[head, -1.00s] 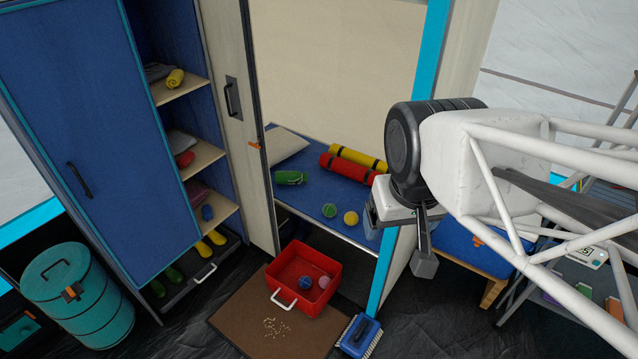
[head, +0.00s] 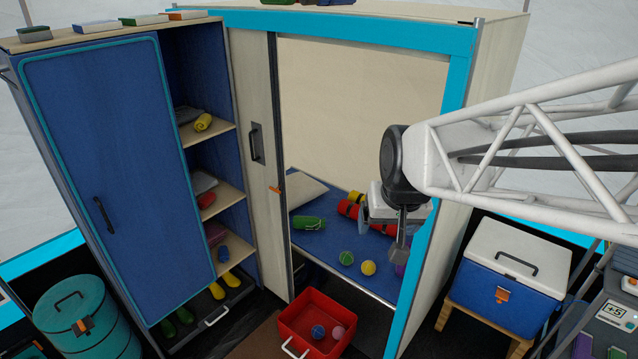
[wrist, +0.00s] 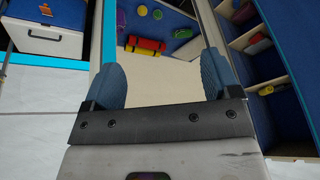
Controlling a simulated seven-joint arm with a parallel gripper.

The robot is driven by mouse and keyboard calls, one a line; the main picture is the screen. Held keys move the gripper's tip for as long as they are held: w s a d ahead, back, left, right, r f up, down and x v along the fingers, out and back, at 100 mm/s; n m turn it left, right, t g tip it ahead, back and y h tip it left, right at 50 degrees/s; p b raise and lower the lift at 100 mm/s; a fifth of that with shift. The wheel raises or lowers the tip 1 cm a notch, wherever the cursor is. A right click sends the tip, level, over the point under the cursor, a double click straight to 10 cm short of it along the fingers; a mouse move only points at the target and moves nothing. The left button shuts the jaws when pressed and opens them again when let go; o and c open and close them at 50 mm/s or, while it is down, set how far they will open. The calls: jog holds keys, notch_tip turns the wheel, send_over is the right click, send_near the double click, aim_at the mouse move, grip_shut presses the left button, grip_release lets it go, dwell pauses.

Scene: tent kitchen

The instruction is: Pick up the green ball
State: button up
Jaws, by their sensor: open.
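The green ball (head: 346,257) lies on the blue bunk surface (head: 330,268) inside the open closet, just left of a yellow ball (head: 368,267). In the wrist view the green ball (wrist: 157,14) is small, near the top edge, beside the yellow ball (wrist: 143,11). My gripper (head: 398,252) is to the right of both balls in the head view, near the closet's right post. In the wrist view my gripper (wrist: 162,72) has its two blue fingers spread wide with nothing between them.
Red rolls (head: 349,209) and a green bundle (head: 308,222) lie behind the balls. The blue closet post (head: 420,250) stands close to my gripper. A red crate (head: 301,315) with two balls is on the floor. A cooler (head: 512,270) stands right.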

jog(key=w+f+t, duration=0.1)
jog(key=w+f, duration=0.2)
jog(key=w, duration=0.9)
jog(key=m+t+h, duration=0.5)
jog(key=m+t, duration=0.1)
jog(key=m, duration=0.1)
send_over(345, 260)
jog(key=s+a, duration=0.2)
jog(key=a, duration=0.1)
notch_tip(345, 260, down, 54)
jog(key=shift+t+h, duration=0.5)
jog(key=shift+h, duration=0.4)
jog(key=f, duration=0.4)
jog(key=s+f, duration=0.1)
jog(key=f, duration=0.3)
jog(key=d+f, duration=0.1)
jog(key=f, duration=0.2)
jog(key=shift+s+f, duration=0.35)
jog(key=shift+f, duration=0.05)
jog(key=shift+w, duration=0.1)
jog(key=shift+x, duration=1.2)
